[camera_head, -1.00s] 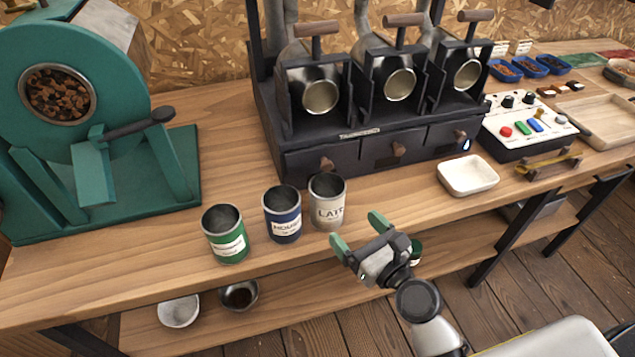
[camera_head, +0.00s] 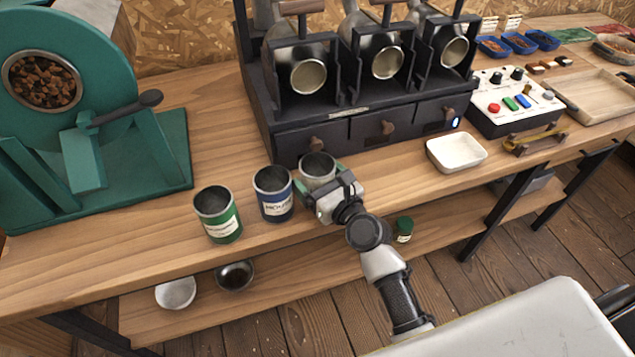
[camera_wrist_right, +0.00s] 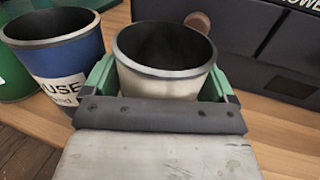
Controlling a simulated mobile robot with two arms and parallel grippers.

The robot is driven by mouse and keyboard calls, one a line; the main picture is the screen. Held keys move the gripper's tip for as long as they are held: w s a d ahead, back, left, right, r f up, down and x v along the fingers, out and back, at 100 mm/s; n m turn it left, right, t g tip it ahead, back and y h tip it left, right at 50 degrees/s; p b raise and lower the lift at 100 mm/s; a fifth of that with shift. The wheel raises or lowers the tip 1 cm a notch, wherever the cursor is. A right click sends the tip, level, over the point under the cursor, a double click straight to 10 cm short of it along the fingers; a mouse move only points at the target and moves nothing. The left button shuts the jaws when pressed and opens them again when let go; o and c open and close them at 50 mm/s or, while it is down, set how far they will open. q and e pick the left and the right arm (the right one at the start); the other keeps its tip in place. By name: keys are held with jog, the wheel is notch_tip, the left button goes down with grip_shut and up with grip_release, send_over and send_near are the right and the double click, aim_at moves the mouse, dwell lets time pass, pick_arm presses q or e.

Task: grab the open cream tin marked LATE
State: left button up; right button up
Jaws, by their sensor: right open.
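The open cream tin (camera_head: 318,166) stands upright on the wooden bench, at the right end of a row of tins. My right gripper (camera_head: 319,184) is open, with one green finger on each side of the tin. In the right wrist view the cream tin (camera_wrist_right: 165,75) sits between the fingers of the gripper (camera_wrist_right: 160,88). Its label is hidden now behind the gripper. Whether the fingers touch the tin I cannot tell. My left gripper is not in view.
A blue tin (camera_head: 273,194) stands close to the left of the cream tin, and a green tin (camera_head: 218,214) beyond it. The dark roaster (camera_head: 352,127) with drawers is just behind. A white dish (camera_head: 456,152) lies to the right.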

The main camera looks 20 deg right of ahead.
jog(key=shift+c, duration=0.5)
jog(key=c, duration=0.6)
jog(key=shift+r, duration=0.15)
